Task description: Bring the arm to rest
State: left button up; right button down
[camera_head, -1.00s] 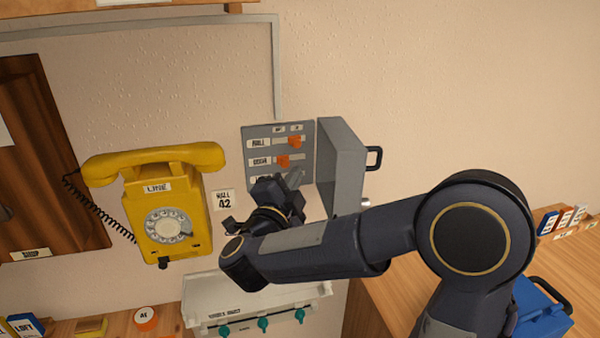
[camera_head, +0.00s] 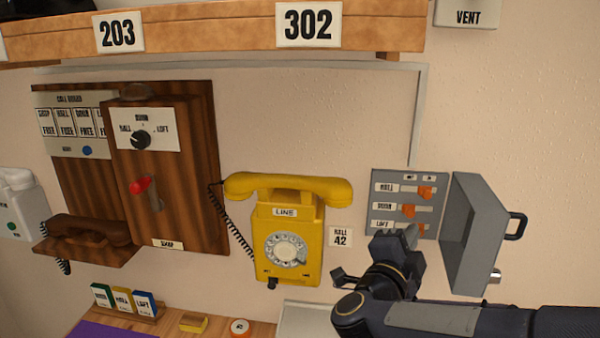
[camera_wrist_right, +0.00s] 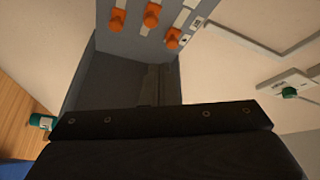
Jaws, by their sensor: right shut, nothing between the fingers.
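My right arm comes in from the lower right in the head view. Its right gripper (camera_head: 411,236) is shut and empty, just in front of the lower edge of the grey switch panel (camera_head: 402,203). Whether it touches the panel cannot be told. The panel has orange sliders (camera_head: 425,192); the lowest row is partly hidden by my gripper. In the right wrist view the orange sliders (camera_wrist_right: 152,15) show at the top, beyond the dark gripper (camera_wrist_right: 152,88). My left gripper is not in view.
The panel's grey door (camera_head: 470,235) stands open to its right, close to my forearm. A yellow dial phone (camera_head: 287,240) hangs left of my gripper. A wooden call board (camera_head: 165,205) is farther left.

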jog(key=s+a+f+n+g+y, duration=0.2)
jog(key=s+f+n+g+y, duration=0.2)
jog(key=s+f+n+y, duration=0.4)
jog(key=s+a+f+n+g+y, duration=0.2)
jog(key=s+f+n+g+y, duration=0.3)
jog(key=s, duration=1.2)
notch_tip(320, 180, down, 4)
jog(key=n+y, duration=0.3)
jog(key=n, duration=0.3)
jog(key=shift+s+f, duration=0.2)
